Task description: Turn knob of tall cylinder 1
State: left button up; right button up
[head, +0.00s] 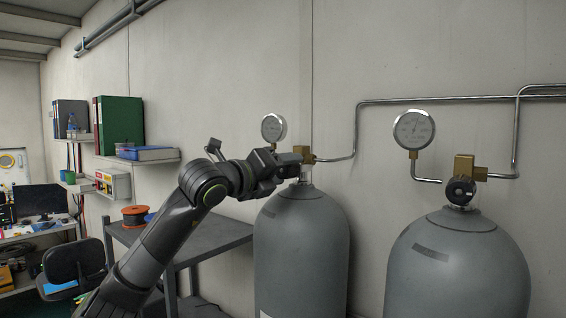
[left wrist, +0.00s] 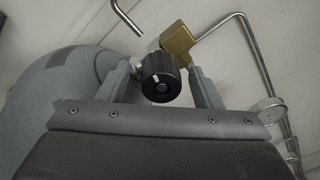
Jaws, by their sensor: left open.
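Two tall grey gas cylinders stand against the wall: a left one (head: 302,245) and a right one (head: 457,262). No number is readable on either. My left gripper (head: 292,165) is at the brass valve (head: 307,153) on top of the left cylinder. In the left wrist view the black knob (left wrist: 160,77) with a white mark appears between the two open fingers (left wrist: 162,85), with no clear contact. The brass valve body (left wrist: 178,40) is behind it. In the head view my gripper hides most of this knob. The right cylinder's black knob (head: 460,190) is in plain view. My right gripper is not in view.
Round gauges stand by the left (head: 273,128) and right (head: 413,129) valves, joined to metal pipes (head: 440,99) along the wall. A grey side table (head: 205,238) with a cable spool (head: 136,215) stands left of the cylinders. Shelves and a desk are farther left.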

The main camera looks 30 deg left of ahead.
pick_arm(q)
jog(key=shift+w, duration=0.15)
jog(key=c, duration=1)
